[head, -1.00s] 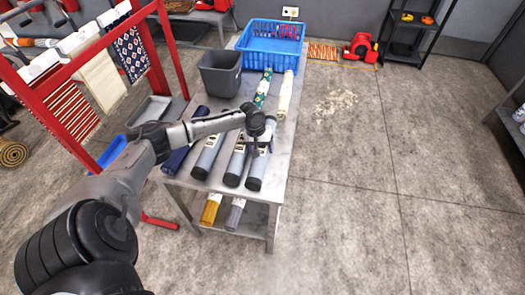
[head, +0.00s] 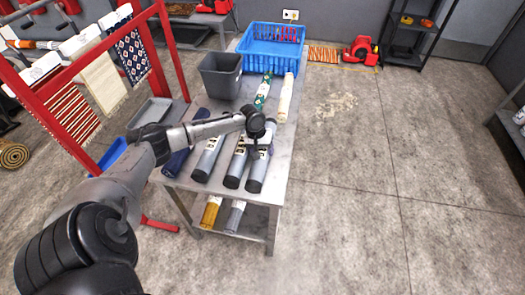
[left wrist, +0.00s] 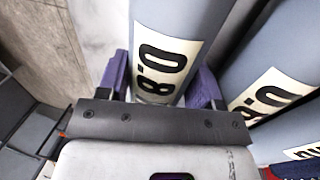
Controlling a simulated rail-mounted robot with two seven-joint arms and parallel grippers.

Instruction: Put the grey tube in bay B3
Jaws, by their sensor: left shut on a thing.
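Several grey tubes with dark ends and pale labels lie side by side on the metal table (head: 227,199). My left gripper (head: 258,150) is over the rightmost grey tube (head: 257,173). In the left wrist view my left gripper (left wrist: 161,85) has one purple finger on each side of a grey tube (left wrist: 172,25) with a black-printed white label, and is shut on it. The tube still lies flat beside its neighbours. I cannot make out any bay marked B3. My right gripper is not in view.
A dark blue tube (head: 176,163) lies left of the grey ones. Behind them are a green patterned roll (head: 263,90), a cream roll (head: 286,98), a grey bin (head: 221,77) and a blue crate (head: 272,64). A red rack (head: 90,62) stands left. The floor at right is mostly clear.

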